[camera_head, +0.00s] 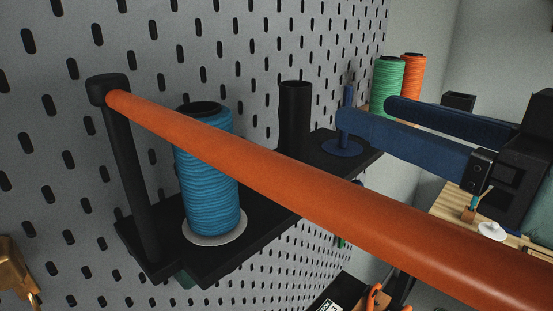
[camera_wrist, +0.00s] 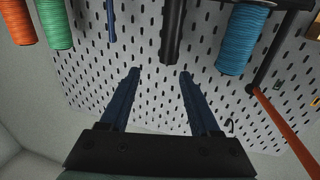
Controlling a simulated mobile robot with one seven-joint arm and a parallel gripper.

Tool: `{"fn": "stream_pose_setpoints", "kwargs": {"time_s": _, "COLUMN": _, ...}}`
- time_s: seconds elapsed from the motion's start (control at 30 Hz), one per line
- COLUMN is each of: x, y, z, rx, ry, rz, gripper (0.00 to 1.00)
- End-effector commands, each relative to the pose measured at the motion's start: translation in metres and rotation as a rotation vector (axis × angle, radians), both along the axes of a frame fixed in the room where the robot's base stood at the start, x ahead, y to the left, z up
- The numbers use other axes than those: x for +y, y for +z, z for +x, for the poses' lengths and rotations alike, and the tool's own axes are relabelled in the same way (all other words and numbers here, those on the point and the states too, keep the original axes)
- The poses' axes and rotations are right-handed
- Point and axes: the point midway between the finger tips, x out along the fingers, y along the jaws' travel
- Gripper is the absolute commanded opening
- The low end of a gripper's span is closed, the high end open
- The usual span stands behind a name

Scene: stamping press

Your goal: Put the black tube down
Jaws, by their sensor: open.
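The black tube (camera_head: 294,112) stands upright on the black shelf (camera_head: 265,215) in front of the pegboard; its base is partly hidden by the orange bar. In the wrist view the tube (camera_wrist: 172,35) appears just beyond the fingertips, roughly in line with the space between them. My gripper (camera_head: 365,110) is open with two dark blue fingers, to the right of the tube in the head view and apart from it. The gripper (camera_wrist: 158,76) also shows in the wrist view, with nothing between its fingers.
A blue thread spool (camera_head: 208,175) stands left of the tube. A blue peg (camera_head: 347,98) with a round base stands right of it. Green (camera_head: 386,85) and orange (camera_head: 412,75) spools stand farther back. An orange bar (camera_head: 270,180) crosses in front of the shelf.

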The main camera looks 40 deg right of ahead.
Motion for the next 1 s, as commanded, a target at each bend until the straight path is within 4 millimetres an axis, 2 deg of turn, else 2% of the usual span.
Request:
{"fn": "stream_pose_setpoints", "kwargs": {"time_s": 0.13, "x": -0.001, "y": -0.002, "z": 0.015, "rx": 0.002, "ry": 0.007, "rz": 0.002, "gripper": 0.63}}
{"fn": "stream_pose_setpoints", "kwargs": {"time_s": 0.4, "x": -0.007, "y": 0.0, "z": 0.064, "rx": 0.002, "ry": 0.006, "rz": 0.003, "gripper": 0.63}}
{"fn": "stream_pose_setpoints", "kwargs": {"time_s": 0.67, "x": -0.01, "y": -0.001, "z": 0.084, "rx": 0.0, "ry": 0.005, "rz": 0.001, "gripper": 0.63}}
{"fn": "stream_pose_setpoints", "kwargs": {"time_s": 0.9, "x": -0.015, "y": 0.0, "z": 0.119, "rx": 0.001, "ry": 0.004, "rz": 0.002, "gripper": 0.63}}
{"fn": "stream_pose_setpoints", "kwargs": {"time_s": 1.0, "x": -0.016, "y": -0.001, "z": 0.127, "rx": 0.001, "ry": 0.003, "rz": 0.0, "gripper": 0.63}}
